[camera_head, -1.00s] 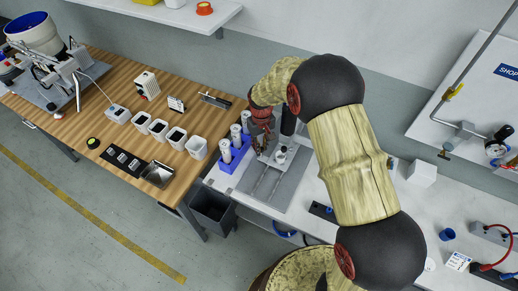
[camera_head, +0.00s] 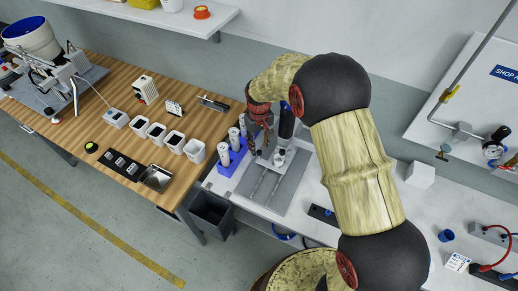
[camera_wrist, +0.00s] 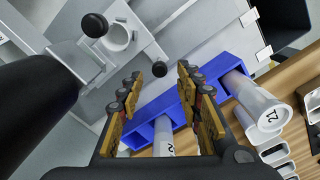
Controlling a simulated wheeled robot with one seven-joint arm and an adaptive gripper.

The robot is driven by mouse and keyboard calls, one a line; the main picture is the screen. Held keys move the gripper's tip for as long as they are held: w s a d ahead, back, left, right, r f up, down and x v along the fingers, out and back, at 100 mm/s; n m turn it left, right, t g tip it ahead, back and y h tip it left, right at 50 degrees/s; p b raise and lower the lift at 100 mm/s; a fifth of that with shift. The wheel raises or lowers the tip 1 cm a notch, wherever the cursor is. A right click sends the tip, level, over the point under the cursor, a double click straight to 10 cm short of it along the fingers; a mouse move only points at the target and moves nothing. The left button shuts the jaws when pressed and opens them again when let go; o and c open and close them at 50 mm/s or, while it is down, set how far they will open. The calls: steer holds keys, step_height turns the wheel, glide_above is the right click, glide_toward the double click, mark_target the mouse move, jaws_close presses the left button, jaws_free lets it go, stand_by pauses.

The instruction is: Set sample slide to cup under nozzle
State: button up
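The sample slide (camera_wrist: 122,38) is a light grey block with a round cup and dark knobs, at the upper left of the wrist view. In the head view the slide (camera_head: 279,158) sits on a grey plate (camera_head: 268,193) with two rails. A dark cylinder (camera_wrist: 40,95), probably the nozzle unit, stands left of it in the wrist view; its tip is not clear. My gripper (camera_wrist: 162,88) is open, with nothing between its yellow-padded fingers. It hangs over the blue rack side, beside the slide and apart from it in the picture. In the head view my gripper (camera_head: 262,143) partly hides the slide.
A blue rack (camera_wrist: 185,105) with white numbered tubes lies below my fingers, close to the slide. The wooden table (camera_head: 120,90) with white cups is to the left. A dark bin (camera_head: 211,213) stands below. The plate's front part is clear.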

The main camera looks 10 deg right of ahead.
step_height(320, 180, up, 9)
steer(key=shift+f, duration=0.15)
steer(key=shift+c, duration=0.5)
